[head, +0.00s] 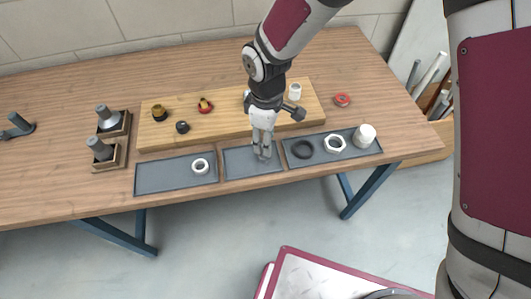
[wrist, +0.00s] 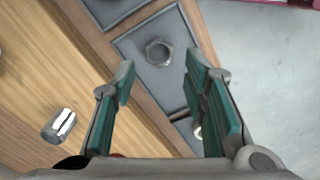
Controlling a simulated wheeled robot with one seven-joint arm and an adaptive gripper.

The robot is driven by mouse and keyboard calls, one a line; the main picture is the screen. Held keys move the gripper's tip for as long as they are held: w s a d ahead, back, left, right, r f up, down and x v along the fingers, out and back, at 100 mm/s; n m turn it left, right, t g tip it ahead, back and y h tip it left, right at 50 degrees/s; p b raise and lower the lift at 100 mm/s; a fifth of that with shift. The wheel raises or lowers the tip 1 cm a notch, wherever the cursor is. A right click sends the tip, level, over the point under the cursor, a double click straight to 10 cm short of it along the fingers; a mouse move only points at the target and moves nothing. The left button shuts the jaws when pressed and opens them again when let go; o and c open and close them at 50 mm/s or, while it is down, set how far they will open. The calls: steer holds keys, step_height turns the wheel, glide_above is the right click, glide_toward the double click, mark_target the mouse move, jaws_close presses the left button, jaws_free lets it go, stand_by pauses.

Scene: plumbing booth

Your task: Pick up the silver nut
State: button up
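The silver nut (wrist: 158,52) is a grey metal hex nut lying flat in a grey tray compartment (wrist: 128,45) in the wrist view. My gripper (wrist: 158,75) is open, with its two teal-padded fingers apart and nothing between them. The nut shows beyond the fingertips, between their lines. In the head view my gripper (head: 262,152) points down over the middle grey tray (head: 236,165). It largely hides the nut there. I cannot tell the exact height of the fingertips above the nut.
The right tray (head: 361,153) holds a black ring (head: 302,149), a pale hex nut (head: 335,143) and a white cap (head: 364,135). The left tray (head: 160,179) holds a white ring (head: 200,166). Behind stands a wooden board (head: 225,122) with fittings, including a chrome one (wrist: 60,125).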

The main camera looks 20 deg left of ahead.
steer(key=shift+d+f+p, duration=0.2)
steer(key=shift+f+p, duration=0.45)
steer(key=shift+f, duration=2.75)
steer(key=c, duration=0.9)
